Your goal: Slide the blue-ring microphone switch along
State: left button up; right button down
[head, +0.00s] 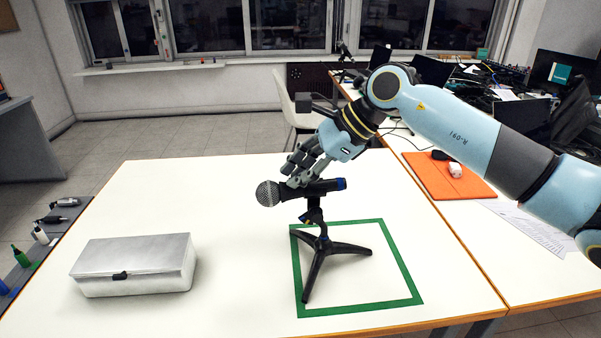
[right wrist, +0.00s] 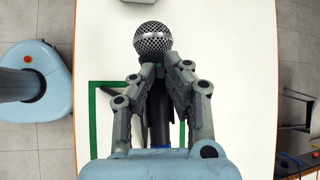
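The microphone is black with a silver mesh head (head: 268,194) pointing left and a blue ring (head: 341,184) at its tail end. It lies nearly level on a small black tripod stand (head: 318,262). My right gripper (head: 292,181) is over the handle just behind the mesh head, fingers pointing down. In the right wrist view the fingertips (right wrist: 161,63) are drawn close together at the neck, with the dark handle (right wrist: 158,112) behind them. The switch is hidden by the fingers, and I cannot tell whether they touch it. My left gripper is not in view.
The stand is at a green square outline (head: 362,308) on the white table (head: 225,310). A closed silver case (head: 135,265) stands at the left. An orange mat (head: 446,178) with a mouse lies on the adjoining table. The table between case and stand is clear.

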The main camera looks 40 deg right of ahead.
jog(key=shift+s+d+f+b, duration=0.1)
jog(key=shift+s+f+b, duration=0.1)
jog(key=shift+s+b, duration=0.1)
dwell(0.4)
jog(key=c, duration=1.3)
grip_release()
jog(key=shift+d, duration=0.15)
jog(key=shift+w+r, duration=0.1)
